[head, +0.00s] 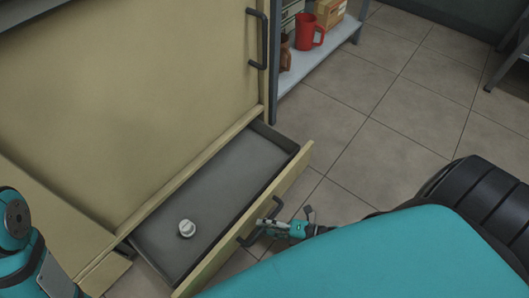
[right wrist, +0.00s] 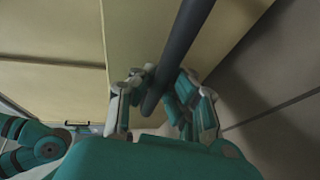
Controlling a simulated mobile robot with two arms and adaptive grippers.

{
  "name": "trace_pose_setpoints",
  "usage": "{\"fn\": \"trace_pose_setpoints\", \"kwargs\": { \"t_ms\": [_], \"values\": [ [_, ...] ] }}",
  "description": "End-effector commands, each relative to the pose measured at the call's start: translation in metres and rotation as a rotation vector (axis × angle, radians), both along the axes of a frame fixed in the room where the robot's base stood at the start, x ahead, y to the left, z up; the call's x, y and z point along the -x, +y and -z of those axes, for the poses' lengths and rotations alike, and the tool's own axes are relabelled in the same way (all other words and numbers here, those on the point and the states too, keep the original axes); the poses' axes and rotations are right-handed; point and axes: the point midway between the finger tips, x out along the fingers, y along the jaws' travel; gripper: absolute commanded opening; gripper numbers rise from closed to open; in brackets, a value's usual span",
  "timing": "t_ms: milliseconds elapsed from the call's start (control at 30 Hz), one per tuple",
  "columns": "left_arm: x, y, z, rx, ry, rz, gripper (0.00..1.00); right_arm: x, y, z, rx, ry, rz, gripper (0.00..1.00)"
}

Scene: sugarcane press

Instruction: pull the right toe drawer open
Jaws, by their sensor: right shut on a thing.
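The right toe drawer (head: 225,175) stands pulled out from the base of the beige cabinet, its grey inside showing. Its dark bar handle (head: 277,207) is on the front panel. My right gripper (head: 267,224) is shut on this handle at the drawer's front. In the right wrist view the dark handle (right wrist: 186,40) runs between the fingers of the right gripper (right wrist: 156,92). My left arm shows at the left edge of the head view; its gripper is out of that picture.
A small white round object (head: 186,229) lies inside the drawer. The cabinet door (head: 130,90) above is closed. A shelf rack (head: 318,62) with a red mug (head: 308,32) and a box stands to the right. Tiled floor (head: 390,140) lies clear beyond the drawer.

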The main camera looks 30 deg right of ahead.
Motion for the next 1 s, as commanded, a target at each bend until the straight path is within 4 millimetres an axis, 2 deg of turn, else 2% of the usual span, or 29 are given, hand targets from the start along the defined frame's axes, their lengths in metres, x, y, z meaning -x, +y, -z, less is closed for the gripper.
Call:
{"fn": "trace_pose_setpoints", "kwargs": {
  "t_ms": [167, 200, 400, 733, 867, 1000],
  "values": [
    [0.0, 0.0, 0.0, 0.0, 0.001, 0.0, 0.4, -0.001, 0.0, -0.001, -0.005, -0.001, 0.002, 0.0],
    [0.0, 0.0, 0.0, 0.0, 0.001, 0.0, 0.4, -0.001, 0.0, -0.001, -0.005, -0.001, 0.002, 0.14],
    [0.0, 0.0, 0.0, 0.0, 0.001, 0.0, 0.4, -0.001, 0.0, -0.001, -0.003, 0.0, 0.002, 0.38],
    [0.0, 0.0, -0.001, 0.0, -0.002, -0.002, 0.4, 0.004, -0.004, -0.001, 0.001, 0.002, 0.001, 0.38],
    [0.0, 0.0, -0.001, 0.0, -0.001, -0.001, 0.4, 0.018, -0.016, -0.004, 0.002, 0.004, 0.001, 0.38],
    [0.0, 0.0, -0.001, 0.0, -0.001, -0.001, 0.4, 0.04, -0.036, -0.009, 0.001, 0.004, 0.0, 0.38]
  ]
}}
